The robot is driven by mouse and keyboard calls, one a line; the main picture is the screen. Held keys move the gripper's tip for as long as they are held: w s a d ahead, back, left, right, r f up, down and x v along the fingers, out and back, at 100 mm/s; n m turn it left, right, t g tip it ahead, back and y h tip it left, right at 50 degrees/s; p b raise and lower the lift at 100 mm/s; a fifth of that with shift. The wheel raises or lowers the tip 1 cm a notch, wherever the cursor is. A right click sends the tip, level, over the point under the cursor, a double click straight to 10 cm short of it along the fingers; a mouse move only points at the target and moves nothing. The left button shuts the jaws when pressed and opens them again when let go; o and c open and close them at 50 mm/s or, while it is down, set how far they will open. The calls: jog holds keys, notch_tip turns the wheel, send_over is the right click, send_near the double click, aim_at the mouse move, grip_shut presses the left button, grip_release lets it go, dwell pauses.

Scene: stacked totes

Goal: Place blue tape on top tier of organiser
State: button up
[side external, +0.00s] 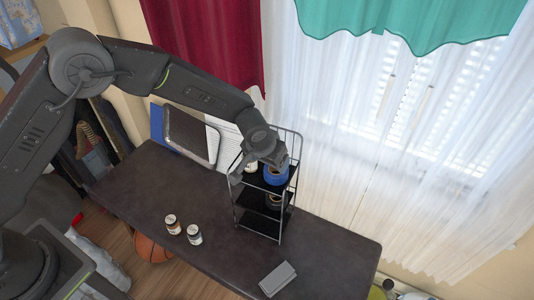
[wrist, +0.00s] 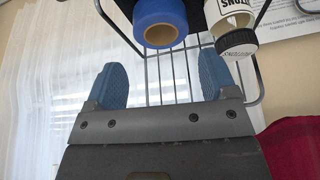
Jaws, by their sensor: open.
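The blue tape (side external: 276,176) is a thick roll on the top tier of the black wire organiser (side external: 259,222), at its right side. In the wrist view the tape (wrist: 160,20) shows its brown core, beyond my fingertips and between their lines. My gripper (wrist: 162,80) is open, with its two blue fingers apart and nothing between them. In the side view my gripper (side external: 263,160) is just above the top tier, close to the tape, and partly hides that tier. No finger touches the tape in the wrist view.
A white-labelled bottle with a black cap (wrist: 235,30) stands beside the tape. A dark roll (side external: 274,200) is on the middle tier. Two small jars (side external: 172,224) (side external: 194,235) and a grey box (side external: 277,278) are on the dark table (side external: 130,197). Curtains (side external: 340,120) hang behind.

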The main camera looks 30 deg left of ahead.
jog(key=s+a+r, duration=0.4)
jog(key=r, duration=0.3)
jog(key=s+a+r, duration=0.3)
jog(key=r, duration=0.4)
jog(key=s+a+r, duration=0.4)
jog(key=r, duration=0.3)
jog(key=s+a+r, duration=0.2)
jog(key=s+a, duration=0.1)
jog(key=s, duration=0.7)
jog(key=s+a+r+t, duration=0.1)
jog(key=s+a+r, duration=0.2)
jog(key=s, duration=0.7)
jog(key=shift+s+a+n, duration=0.15)
jog(key=shift+a+n, duration=0.15)
jog(key=shift+a, duration=0.4)
